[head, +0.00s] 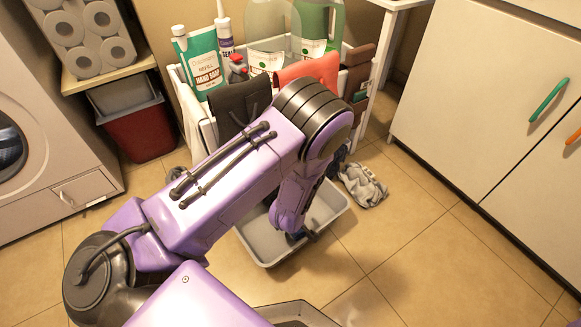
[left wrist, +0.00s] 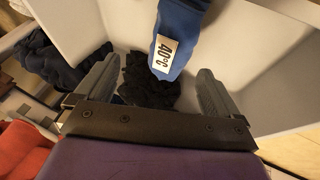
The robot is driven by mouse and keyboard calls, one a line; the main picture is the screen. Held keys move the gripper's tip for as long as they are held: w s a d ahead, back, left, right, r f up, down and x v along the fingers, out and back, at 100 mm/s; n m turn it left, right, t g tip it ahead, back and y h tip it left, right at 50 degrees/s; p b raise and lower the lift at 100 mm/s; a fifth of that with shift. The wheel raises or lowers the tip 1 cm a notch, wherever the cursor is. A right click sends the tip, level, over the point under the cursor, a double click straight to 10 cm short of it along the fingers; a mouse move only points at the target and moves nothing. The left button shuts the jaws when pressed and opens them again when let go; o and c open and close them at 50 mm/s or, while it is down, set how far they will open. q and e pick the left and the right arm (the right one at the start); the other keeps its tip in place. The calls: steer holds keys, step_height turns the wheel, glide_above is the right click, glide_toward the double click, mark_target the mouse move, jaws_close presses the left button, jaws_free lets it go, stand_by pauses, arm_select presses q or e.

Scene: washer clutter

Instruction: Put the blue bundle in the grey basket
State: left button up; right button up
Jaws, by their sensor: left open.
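The grey basket (head: 335,215) stands on the floor, partly hidden behind my left arm in the head view. Its pale inner wall (left wrist: 255,75) fills much of the left wrist view. My left gripper (head: 291,236) points down into the basket. In the left wrist view its fingers (left wrist: 157,68) are open and apart. The blue bundle (left wrist: 188,30), with a white 40°C label, shows just beyond the fingertips, against the inside of the basket; whether it touches the bottom is unclear. A bit of blue (head: 297,236) shows by the gripper in the head view. My right gripper is not in view.
A black bundle (left wrist: 150,85) lies beyond the fingers. Dark cloth (left wrist: 62,65) lies to the left. A grey patterned cloth (head: 363,186) lies on the floor beside the basket. A white caddy (head: 366,110) of bottles stands behind. The floor at right is clear.

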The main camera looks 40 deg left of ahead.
arm_select(q)
steer(key=p+v, duration=0.4)
steer(key=v, duration=0.4)
steer(key=s+a+f+m+g, duration=0.1)
steer(key=s+a+m, duration=0.1)
steer(key=s, duration=0.7)
steer(key=s+a+f+m+g, duration=0.1)
steer(key=s+m, duration=0.4)
steer(key=s, duration=0.5)
steer(key=shift+s+a+f, duration=0.3)
steer(key=shift+a, duration=0.45)
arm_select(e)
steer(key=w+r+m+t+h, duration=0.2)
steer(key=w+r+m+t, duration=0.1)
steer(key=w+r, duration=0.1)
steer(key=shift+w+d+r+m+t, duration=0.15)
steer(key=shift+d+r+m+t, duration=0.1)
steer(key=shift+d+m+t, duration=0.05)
